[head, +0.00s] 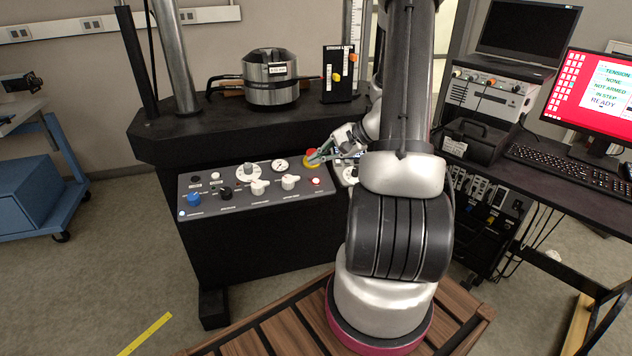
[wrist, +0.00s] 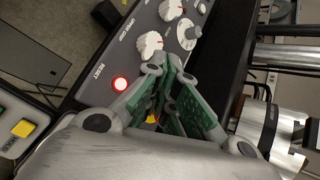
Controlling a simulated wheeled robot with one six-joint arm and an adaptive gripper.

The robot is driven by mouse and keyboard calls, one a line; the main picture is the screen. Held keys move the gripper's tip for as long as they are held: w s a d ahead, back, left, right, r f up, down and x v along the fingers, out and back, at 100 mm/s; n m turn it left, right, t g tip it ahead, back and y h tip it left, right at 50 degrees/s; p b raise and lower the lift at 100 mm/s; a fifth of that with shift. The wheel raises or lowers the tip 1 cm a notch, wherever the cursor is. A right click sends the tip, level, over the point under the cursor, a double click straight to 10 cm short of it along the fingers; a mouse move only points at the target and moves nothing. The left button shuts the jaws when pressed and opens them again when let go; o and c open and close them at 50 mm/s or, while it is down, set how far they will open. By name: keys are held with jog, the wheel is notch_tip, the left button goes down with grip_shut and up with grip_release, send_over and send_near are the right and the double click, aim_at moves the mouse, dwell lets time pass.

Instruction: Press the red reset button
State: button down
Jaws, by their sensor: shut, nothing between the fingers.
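The red reset button (wrist: 120,84) glows red in the wrist view, with RESET lettered beside it on the grey control panel (wrist: 95,90). In the head view it is a small round button (head: 316,181) near the panel's right end. My gripper (head: 314,160) is shut and empty. In the head view its tip appears over the red-and-yellow mushroom button (head: 309,154), behind the reset button. In the wrist view the fingertips (wrist: 158,64) show right of the reset button, near a white knob. The reset button is uncovered; contact with the mushroom button is unclear.
White knobs (head: 290,182), a blue knob (head: 194,199) and a black knob (head: 225,193) stand up from the panel. Behind are a metal cylinder (head: 270,80) and a column (head: 175,55) on the black machine. A desk with a red screen (head: 590,95) is at right.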

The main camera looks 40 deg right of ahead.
send_over(317, 187)
jog(key=shift+s+a+f, duration=0.1)
jog(key=shift+s+f, duration=0.05)
jog(key=shift+f, duration=3.15)
jog(key=shift+f, duration=0.1)
jog(key=shift+f, duration=0.3)
jog(key=shift+w+f, duration=0.2)
jog(key=shift+f, duration=0.15)
jog(key=shift+s+r, duration=0.2)
jog(key=shift+r, duration=0.55)
jog(key=shift+r, duration=0.1)
jog(key=shift+s+a+r, duration=0.1)
jog(key=shift+s+r, duration=0.1)
jog(key=shift+r, duration=0.6)
jog(key=shift+s+a+r, duration=0.1)
jog(key=shift+s+r, duration=0.15)
jog(key=shift+r, duration=0.5)
jog(key=shift+s+a+r, duration=0.1)
jog(key=shift+s+r, duration=0.1)
jog(key=shift+r, duration=0.6)
jog(key=shift+d, duration=0.1)
